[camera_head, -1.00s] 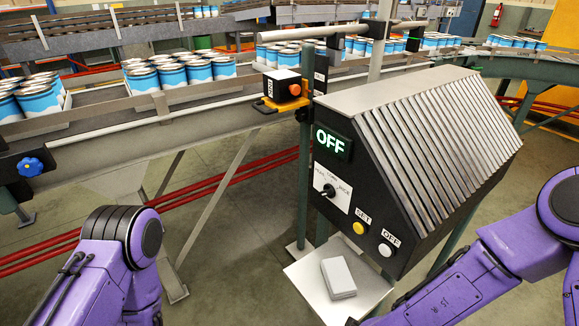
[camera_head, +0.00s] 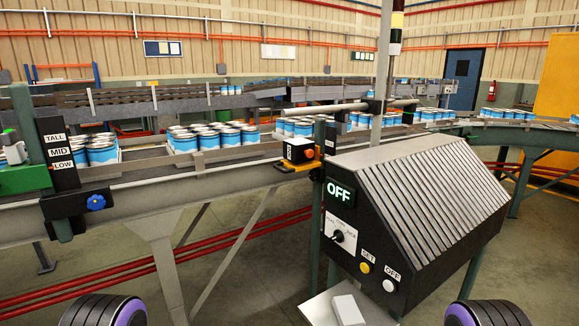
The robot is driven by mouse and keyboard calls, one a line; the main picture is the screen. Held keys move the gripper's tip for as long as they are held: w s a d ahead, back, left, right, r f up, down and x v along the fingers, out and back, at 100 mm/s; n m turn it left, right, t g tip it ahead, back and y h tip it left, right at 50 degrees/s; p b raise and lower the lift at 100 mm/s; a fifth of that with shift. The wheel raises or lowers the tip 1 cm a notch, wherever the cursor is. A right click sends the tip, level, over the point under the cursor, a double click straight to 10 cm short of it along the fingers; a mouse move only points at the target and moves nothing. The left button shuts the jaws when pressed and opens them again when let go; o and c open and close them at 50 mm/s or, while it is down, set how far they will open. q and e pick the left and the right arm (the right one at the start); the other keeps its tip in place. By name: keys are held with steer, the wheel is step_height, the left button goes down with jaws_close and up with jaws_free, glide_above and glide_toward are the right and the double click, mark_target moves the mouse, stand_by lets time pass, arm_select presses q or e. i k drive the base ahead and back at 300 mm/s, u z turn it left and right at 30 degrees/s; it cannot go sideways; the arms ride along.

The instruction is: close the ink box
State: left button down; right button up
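No thing in view is labelled as the ink box, and I cannot tell which one it is. A black cabinet (camera_head: 390,245) with a slatted sloping top stands at the right, with a lit OFF display (camera_head: 340,192), a dial (camera_head: 338,237) and SET and OFF buttons. A small black box (camera_head: 299,151) with an orange knob sits on a yellow bracket at the conveyor rail. A pale grey box (camera_head: 348,311) lies on a metal shelf below the cabinet. Only purple and black parts of my arms show at the bottom edge; neither gripper is in view.
A conveyor (camera_head: 150,195) carrying trays of blue and white cans crosses the scene. A post (camera_head: 58,155) marked TALL, MID, LOW with a blue knob (camera_head: 95,202) stands at left. A signal pole (camera_head: 384,80) rises behind the cabinet. Floor shows below the conveyor.

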mark_target(296, 150)
steer(key=u, duration=0.2)
steer(key=i, duration=0.85)
steer(key=z, duration=0.85)
steer(key=i, duration=0.5)
steer(key=z, duration=0.45)
